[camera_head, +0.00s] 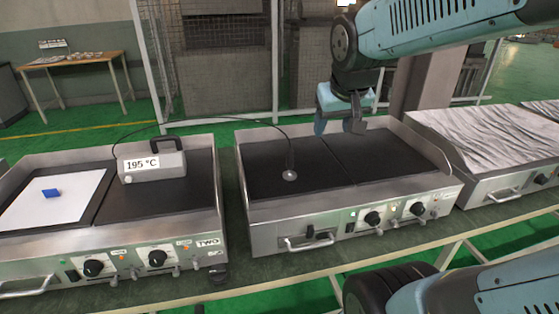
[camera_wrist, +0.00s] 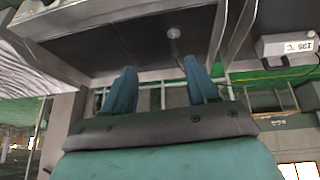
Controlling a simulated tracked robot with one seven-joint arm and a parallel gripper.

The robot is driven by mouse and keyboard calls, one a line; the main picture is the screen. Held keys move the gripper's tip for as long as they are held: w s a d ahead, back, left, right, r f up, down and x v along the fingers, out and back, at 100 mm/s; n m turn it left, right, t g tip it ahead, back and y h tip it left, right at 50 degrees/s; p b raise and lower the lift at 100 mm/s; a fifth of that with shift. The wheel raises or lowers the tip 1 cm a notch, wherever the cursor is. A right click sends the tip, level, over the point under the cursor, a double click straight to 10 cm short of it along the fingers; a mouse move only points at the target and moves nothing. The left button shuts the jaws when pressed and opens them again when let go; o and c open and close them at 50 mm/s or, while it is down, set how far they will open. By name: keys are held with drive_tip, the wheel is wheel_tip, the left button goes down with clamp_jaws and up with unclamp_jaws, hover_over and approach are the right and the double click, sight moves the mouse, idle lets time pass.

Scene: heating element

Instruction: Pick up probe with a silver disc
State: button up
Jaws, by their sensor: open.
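The probe (camera_head: 289,174) has a silver disc at its lower end and a thin dark stem with a cable. It rests on the left half of the middle griddle (camera_head: 262,150). The cable arcs left to a grey meter (camera_head: 152,162) reading 195 °C. My gripper (camera_head: 340,128) hangs above the back of the middle griddle, right of the probe and apart from it. In the wrist view my gripper (camera_wrist: 162,90) is open and empty, its two blue fingers spread. The disc (camera_wrist: 173,33) shows there beyond the fingertips, nearer the right finger.
The meter stands on the left griddle (camera_head: 190,185), beside a white sheet (camera_head: 55,200) with a blue block (camera_head: 51,193). A third griddle with a streaked silvery top (camera_head: 490,135) is at the right. A mesh fence (camera_head: 220,65) stands behind. The middle griddle's right half is clear.

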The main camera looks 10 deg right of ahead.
drive_tip(key=w+f, duration=0.6)
drive_tip(key=w, duration=0.6)
approach(292, 153)
drive_tip(key=f, duration=0.2)
drive_tip(key=shift+t+y, duration=0.4)
drive_tip(key=x, duration=0.7)
drive_tip(key=shift+w+d+f, duration=0.2)
drive_tip(key=shift+w+d, duration=0.2)
drive_tip(key=shift+x, duration=2.65)
drive_tip(key=shift+s+a, duration=0.15)
clamp_jaws()
